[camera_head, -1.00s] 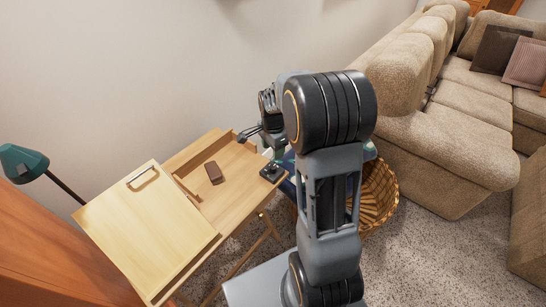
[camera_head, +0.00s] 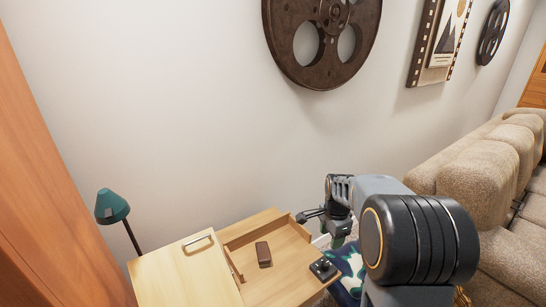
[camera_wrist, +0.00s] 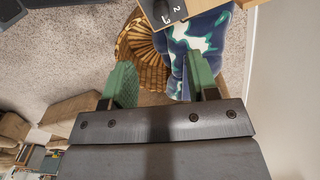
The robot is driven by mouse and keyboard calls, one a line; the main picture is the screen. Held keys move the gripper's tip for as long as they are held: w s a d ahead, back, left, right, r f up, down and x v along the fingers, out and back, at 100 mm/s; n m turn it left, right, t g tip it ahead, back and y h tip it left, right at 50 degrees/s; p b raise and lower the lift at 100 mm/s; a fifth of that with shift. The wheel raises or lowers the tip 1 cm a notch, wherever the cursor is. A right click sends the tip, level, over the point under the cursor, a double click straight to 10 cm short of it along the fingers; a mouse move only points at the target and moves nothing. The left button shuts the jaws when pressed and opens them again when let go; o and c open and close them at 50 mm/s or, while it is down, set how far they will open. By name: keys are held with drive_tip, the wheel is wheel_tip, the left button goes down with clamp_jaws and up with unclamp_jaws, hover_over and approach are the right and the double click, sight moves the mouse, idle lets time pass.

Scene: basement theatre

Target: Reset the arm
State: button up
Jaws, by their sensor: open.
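My gripper (camera_head: 324,230) hangs beside the back right corner of the wooden desk in the head view, partly hidden by my own arm. In the wrist view my gripper (camera_wrist: 160,78) shows two green fingers spread apart with nothing between them. Beyond them are a wicker basket (camera_wrist: 138,45) and a blue, white and green patterned cloth item (camera_wrist: 205,38). My arm is bent, with a large dark joint at the lower right of the head view.
The desk (camera_head: 275,285) holds a brown block-like object (camera_head: 263,254) and a small black object (camera_head: 322,268). A teal lamp (camera_head: 112,206) stands left. A beige sofa (camera_head: 475,185) is at right. The wall behind carries a film reel (camera_head: 320,75) and a framed poster (camera_head: 440,45).

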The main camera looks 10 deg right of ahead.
drive_tip(key=s+a+r+n+t+p, duration=0.1)
drive_tip(key=s+a+r+n+p, duration=0.3)
drive_tip(key=s+r+n, duration=0.4)
drive_tip(key=s+a+r+n+t+p, duration=0.2)
drive_tip(key=s+a+r+n+p, duration=0.3)
drive_tip(key=s+r+n+p, duration=0.2)
wheel_tip(320, 180, up, 3)
drive_tip(key=shift+s+a+f+n+t, duration=0.2)
drive_tip(key=shift+s+a+n+t, duration=0.1)
drive_tip(key=shift+s+n, duration=0.2)
